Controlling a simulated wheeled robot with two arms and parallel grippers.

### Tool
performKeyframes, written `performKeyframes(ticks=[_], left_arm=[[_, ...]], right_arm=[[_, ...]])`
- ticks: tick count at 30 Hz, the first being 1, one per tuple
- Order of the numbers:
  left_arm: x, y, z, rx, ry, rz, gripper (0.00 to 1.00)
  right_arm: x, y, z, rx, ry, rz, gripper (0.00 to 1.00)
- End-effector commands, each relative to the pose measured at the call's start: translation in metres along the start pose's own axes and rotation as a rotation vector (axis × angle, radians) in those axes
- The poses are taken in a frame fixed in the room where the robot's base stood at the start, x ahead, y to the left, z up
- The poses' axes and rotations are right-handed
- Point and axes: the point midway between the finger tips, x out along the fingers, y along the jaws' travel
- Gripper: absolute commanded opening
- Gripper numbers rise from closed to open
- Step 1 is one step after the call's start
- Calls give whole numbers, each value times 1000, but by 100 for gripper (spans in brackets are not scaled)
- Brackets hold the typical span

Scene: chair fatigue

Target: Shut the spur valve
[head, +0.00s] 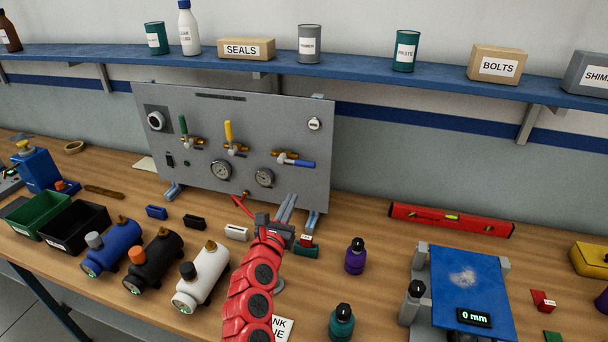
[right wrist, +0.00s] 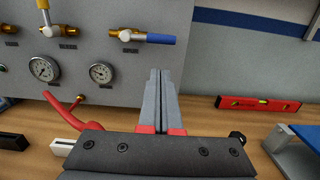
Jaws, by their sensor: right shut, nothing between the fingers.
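A grey upright panel (head: 300,110) carries three valves in a row. The green lever (head: 183,125) and the yellow lever (head: 229,132) point up. The blue lever (head: 301,163) lies level, pointing right; it also shows in the right wrist view (right wrist: 160,38). The small labels under the valves are too small to read, so I cannot tell which is the spur valve. My right gripper (head: 289,203) is shut and empty, low in front of the panel's right part, below the blue lever and apart from it. In the right wrist view its closed fingers (right wrist: 158,78) point toward the panel. My left gripper is out of view.
Two gauges (head: 220,170) sit below the levers, and a red hose (head: 241,205) hangs from a brass port. Blue, black and white cylinders (head: 203,277) stand front left. A red level (head: 452,219) lies right. A blue shelf (head: 380,80) runs above.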

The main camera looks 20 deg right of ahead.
Motion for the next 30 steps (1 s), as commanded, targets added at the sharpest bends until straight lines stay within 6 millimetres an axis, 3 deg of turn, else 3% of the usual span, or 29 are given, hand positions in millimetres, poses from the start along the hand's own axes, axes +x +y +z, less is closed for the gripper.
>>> performKeyframes(ticks=[8,21,30], left_arm=[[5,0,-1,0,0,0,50],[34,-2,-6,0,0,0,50],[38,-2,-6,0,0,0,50]], right_arm=[[9,0,2,-4,-1,-2,0],[82,0,3,-8,-1,-2,0],[100,-1,0,-2,1,-2,0]])
